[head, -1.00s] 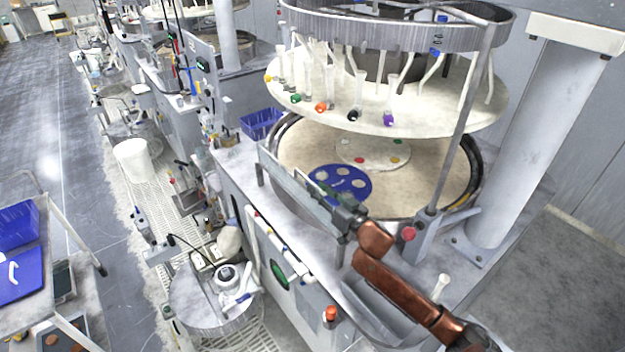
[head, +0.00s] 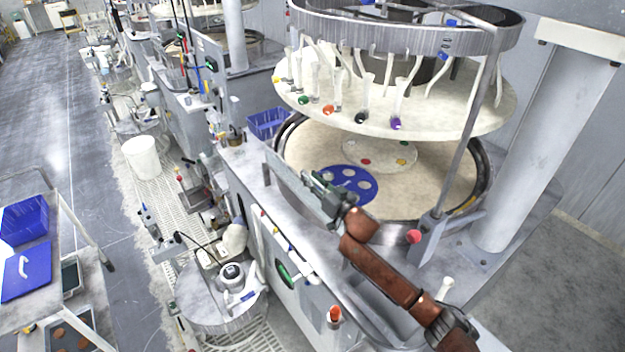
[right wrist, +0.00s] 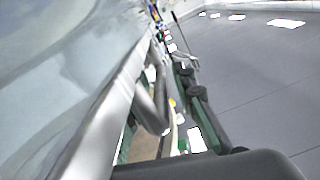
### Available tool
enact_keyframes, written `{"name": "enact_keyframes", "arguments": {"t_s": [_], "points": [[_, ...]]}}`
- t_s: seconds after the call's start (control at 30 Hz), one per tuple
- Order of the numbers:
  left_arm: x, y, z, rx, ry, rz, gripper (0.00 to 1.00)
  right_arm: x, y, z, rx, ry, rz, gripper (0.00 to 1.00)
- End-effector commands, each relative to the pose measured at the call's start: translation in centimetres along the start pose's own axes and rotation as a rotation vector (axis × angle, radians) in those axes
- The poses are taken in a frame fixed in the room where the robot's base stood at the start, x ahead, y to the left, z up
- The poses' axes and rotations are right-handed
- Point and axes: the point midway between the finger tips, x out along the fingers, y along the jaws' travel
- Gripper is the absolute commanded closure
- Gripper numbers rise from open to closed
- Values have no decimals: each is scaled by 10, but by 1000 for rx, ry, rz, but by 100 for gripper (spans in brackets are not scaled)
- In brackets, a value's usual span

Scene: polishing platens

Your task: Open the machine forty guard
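The machine's guard (head: 284,176) looks like a long narrow grey metal panel along the front left edge of the big round platen (head: 305,150). It stands upright beside the platen. My right gripper (head: 318,186) is at the guard's near part, over its top edge, and hides part of it. In the right wrist view the fingers (right wrist: 165,115) show with a gap between them, so it looks open. A pale metal edge (right wrist: 105,115) runs close along the left finger and partly covers it. I cannot tell whether they touch. My left gripper is out of view.
A carrier plate with hanging tubes (head: 440,105) is above the platen. A blue disc (head: 345,182) lies on the platen. A red button (head: 414,237) is right of my arm. A round side table (head: 215,300) and a white bucket (head: 142,158) stand left.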

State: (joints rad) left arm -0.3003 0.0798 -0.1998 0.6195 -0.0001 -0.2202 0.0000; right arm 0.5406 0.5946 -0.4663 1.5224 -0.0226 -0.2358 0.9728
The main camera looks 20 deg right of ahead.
Motion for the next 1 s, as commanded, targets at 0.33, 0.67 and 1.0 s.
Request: {"name": "enact_keyframes", "arguments": {"t_s": [0.33,0.67,1.0], "points": [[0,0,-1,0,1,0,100,0,0,0,0,0,1,100],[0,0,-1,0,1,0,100,0,1,0,0,0,1,100],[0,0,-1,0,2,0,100,2,-4,1,-14,-1,-3,100]]}}
